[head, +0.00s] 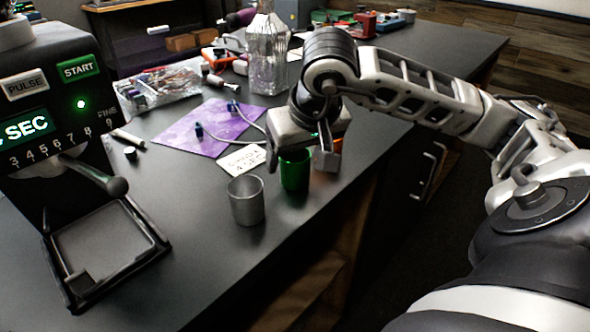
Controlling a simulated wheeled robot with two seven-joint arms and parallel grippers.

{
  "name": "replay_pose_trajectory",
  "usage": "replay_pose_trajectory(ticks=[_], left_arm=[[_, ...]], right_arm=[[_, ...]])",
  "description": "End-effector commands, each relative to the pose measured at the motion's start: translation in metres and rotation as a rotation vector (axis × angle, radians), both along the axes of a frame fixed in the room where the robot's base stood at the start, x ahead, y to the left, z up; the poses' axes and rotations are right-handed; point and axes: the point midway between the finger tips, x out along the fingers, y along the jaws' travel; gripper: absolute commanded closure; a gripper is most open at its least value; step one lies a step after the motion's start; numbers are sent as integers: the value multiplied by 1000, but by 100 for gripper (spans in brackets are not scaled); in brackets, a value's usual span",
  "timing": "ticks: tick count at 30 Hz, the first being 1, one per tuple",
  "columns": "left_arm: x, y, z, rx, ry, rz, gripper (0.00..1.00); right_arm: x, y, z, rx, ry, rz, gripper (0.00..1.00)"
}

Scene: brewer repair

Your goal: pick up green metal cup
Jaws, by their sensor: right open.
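The green metal cup (295,172) stands upright on the black counter, close to its front edge. My right gripper (298,164) is right above and around the cup's upper part, with its fingers apart and pointing down. One finger is on the left of the cup and the other is on the right. I cannot tell whether either finger touches it. The gripper body hides part of the cup's rim. My left gripper is not in view.
A silver metal cup (246,201) stands just left of the green cup. A machine (58,120) with a START button and a tray (105,250) stands at the left. A purple cloth (208,127), a white note (241,160) and a glass bottle (267,58) lie or stand behind.

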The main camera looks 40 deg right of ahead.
Motion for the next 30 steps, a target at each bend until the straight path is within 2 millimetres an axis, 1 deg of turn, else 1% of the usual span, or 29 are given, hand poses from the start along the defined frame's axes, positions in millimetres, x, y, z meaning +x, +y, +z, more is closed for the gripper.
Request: replay_pose_trajectory(ticks=[1,5,13,14,15,17,18,19,30], left_arm=[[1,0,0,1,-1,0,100],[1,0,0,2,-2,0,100],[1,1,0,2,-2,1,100],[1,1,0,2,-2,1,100],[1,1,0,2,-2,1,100],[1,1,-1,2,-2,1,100],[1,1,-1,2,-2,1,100],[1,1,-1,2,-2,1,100],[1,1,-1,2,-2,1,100]], right_arm=[[2,-1,-8,1,7,0,28],[8,-3,-20,1,3,-1,28],[10,-3,-22,1,0,0,28],[10,-3,-22,1,0,0,36],[10,-3,-22,1,0,0,47],[10,-3,-22,1,0,0,64],[10,-3,-22,1,0,0,75],[10,-3,-22,1,0,0,77],[10,-3,-19,1,-2,-1,77]])
